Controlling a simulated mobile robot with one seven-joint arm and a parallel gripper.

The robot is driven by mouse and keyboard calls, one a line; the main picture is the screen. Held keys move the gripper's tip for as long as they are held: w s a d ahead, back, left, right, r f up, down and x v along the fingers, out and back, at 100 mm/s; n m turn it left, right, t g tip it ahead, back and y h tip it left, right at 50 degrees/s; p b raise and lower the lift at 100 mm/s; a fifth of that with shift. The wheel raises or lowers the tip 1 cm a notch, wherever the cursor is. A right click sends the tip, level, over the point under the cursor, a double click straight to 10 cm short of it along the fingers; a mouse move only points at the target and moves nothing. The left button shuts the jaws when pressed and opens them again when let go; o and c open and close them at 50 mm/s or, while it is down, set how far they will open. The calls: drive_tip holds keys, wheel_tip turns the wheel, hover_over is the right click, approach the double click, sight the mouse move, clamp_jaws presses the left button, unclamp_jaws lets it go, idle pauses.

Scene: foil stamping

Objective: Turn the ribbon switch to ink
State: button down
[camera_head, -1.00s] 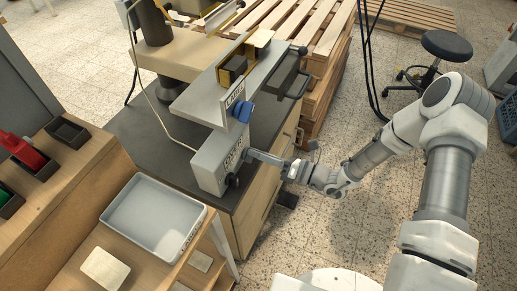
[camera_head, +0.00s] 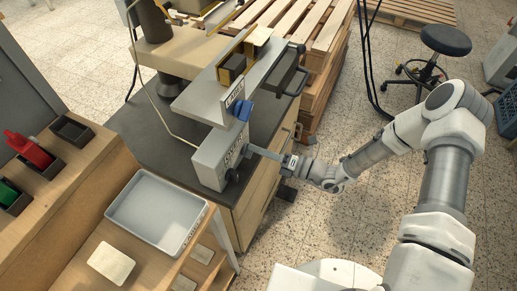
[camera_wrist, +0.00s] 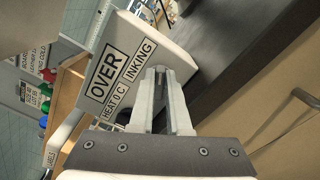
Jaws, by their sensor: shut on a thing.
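The grey control box (camera_head: 212,160) of the stamping press stands at the front of the dark worktop in the head view. In the wrist view its face (camera_wrist: 140,48) carries labels reading "OVER", "INKING" and "HEAT". My gripper (camera_head: 248,149) reaches the box face from the right, above a black knob (camera_head: 233,174). In the wrist view my gripper (camera_wrist: 160,76) has its two fingers close together against the face, beside the labels. It is shut on a small part there, apparently the ribbon switch, which the fingers mostly hide. I cannot read the switch's setting.
A blue knob (camera_head: 242,109) sits on the press just above my gripper. A grey tray (camera_head: 125,220) lies on the wooden bench at left. Pallets (camera_head: 318,50) and a black stool (camera_head: 446,40) stand behind. The floor right of the cabinet is open.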

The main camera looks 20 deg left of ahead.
drive_tip(key=shift+f, duration=0.1)
drive_tip(key=c, duration=0.9)
unclamp_jaws()
drive_tip(key=d, duration=0.5)
drive_tip(key=s+d, duration=0.1)
drive_tip(key=d, duration=1.1)
drive_tip(key=shift+s+d+p, duration=0.2)
drive_tip(key=shift+s+p, duration=0.05)
drive_tip(key=shift+p, duration=0.05)
